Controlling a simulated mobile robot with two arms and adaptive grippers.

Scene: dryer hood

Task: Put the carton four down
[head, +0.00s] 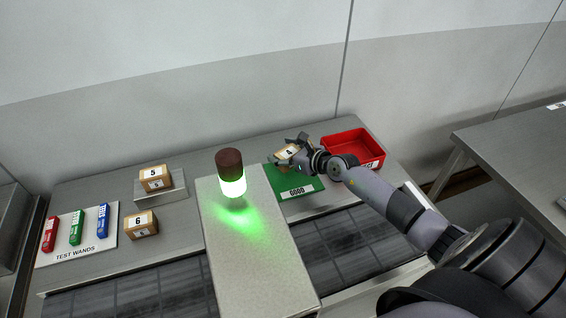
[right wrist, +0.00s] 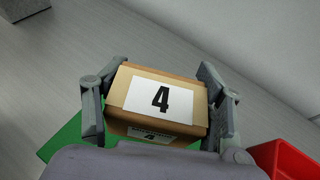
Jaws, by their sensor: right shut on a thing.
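Carton four (right wrist: 160,98) is a brown box with a white label reading 4. It sits between the two fingers of my right gripper (right wrist: 158,100), which is shut on it, and it also shows small in the head view (head: 287,153). The gripper holds it over the far part of the green mat (head: 300,187) labelled GOOD. Whether the carton touches the mat is hard to tell. The green mat (right wrist: 66,137) also shows below the carton in the right wrist view. My left gripper is not in view.
A red tray (head: 372,160) stands right of the mat. A lamp glowing green (head: 232,185) stands on the grey hood (head: 245,245) left of it. Carton five (head: 155,178) and carton six (head: 141,224) are further left, beside the test wands (head: 76,228) on a white board.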

